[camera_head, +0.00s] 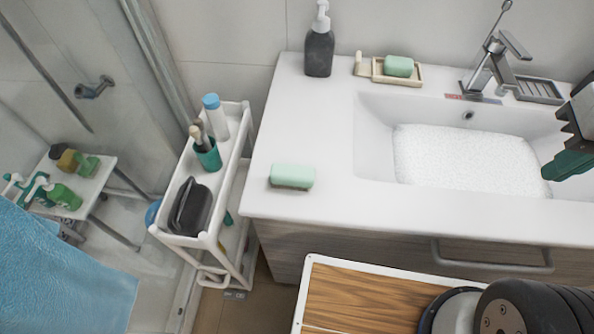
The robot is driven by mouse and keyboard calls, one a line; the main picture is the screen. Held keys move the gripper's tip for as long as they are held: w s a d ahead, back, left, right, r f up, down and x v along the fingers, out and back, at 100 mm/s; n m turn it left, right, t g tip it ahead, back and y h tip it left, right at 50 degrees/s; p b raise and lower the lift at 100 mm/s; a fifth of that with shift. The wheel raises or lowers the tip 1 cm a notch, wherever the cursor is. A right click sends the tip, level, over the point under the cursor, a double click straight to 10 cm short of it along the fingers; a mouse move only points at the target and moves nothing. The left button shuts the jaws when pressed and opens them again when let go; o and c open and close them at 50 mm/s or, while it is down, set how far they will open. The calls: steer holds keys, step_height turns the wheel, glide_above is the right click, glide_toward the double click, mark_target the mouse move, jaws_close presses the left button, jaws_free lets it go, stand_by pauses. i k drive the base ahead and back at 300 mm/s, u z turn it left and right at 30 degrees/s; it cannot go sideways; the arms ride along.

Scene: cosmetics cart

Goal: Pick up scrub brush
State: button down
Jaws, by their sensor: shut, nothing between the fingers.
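I cannot single out a scrub brush for certain. A mint-green block with a brownish underside (292,176) lies on the white counter near its front left; it may be the brush or a sponge. A similar green block (398,66) rests on a small tan tray (378,78) at the back of the counter. Brush-like handles (197,134) stand in a teal cup (208,155) on the cart. My gripper (568,165), dark with a teal tip, is partly cut off at the right edge, above the basin's right side, shut and empty, far from these things.
The basin (365,140) holds white foam, with a faucet (490,65) behind it. A dark soap dispenser (319,50) stands at the back left. The white cart (165,228) also carries a blue-capped bottle (216,118) and a black item (190,207). The counter's front left is mostly clear.

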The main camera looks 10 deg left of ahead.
mark_target(281, 174)
steer(key=k, duration=0.5)
steer(key=u, duration=3)
steer(key=k, duration=0.7)
steer(key=z, duration=1.1)
